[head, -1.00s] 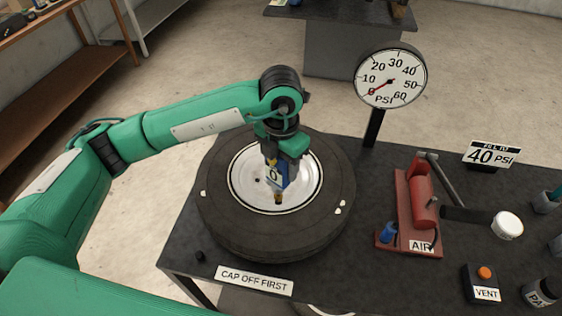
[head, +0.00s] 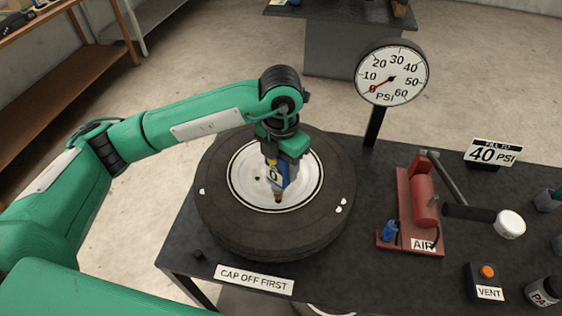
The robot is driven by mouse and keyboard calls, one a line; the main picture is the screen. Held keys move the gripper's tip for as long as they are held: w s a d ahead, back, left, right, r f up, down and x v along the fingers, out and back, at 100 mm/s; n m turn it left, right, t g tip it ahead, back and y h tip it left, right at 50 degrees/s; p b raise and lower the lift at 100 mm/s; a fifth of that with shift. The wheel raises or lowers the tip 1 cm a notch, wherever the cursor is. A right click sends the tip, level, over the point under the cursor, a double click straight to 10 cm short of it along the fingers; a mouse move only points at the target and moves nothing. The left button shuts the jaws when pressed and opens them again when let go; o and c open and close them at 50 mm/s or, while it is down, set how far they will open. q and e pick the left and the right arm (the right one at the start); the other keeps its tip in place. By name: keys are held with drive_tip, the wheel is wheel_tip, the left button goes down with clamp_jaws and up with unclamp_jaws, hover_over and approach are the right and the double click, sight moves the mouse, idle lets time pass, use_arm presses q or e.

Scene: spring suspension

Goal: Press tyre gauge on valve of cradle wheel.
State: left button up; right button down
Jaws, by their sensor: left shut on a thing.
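The cradle wheel (head: 222,222), a black tyre with a white rim, lies flat on the dark bench. My left gripper (head: 275,172) is above the rim, pointing down, and shut on the tyre gauge (head: 277,182), a blue piece with a white face and a brass-coloured lower tip. The tip is at the near part of the white rim. The valve is hidden behind the gauge, so I cannot tell whether they touch. The big PSI dial (head: 391,76) behind the wheel has its red needle near 0. My right gripper is not in view.
A red air pump (head: 423,202) with a lever and a white-ended handle stands right of the wheel. A vent box (head: 486,283) with an orange button is at the front right. A small black cap (head: 198,255) and a "CAP OFF FIRST" sign (head: 253,279) lie in front.

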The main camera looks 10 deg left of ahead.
use_arm(q)
drive_tip(key=shift+r, duration=0.1)
drive_tip(key=shift+r+p, duration=0.85)
drive_tip(key=shift+r, duration=2.05)
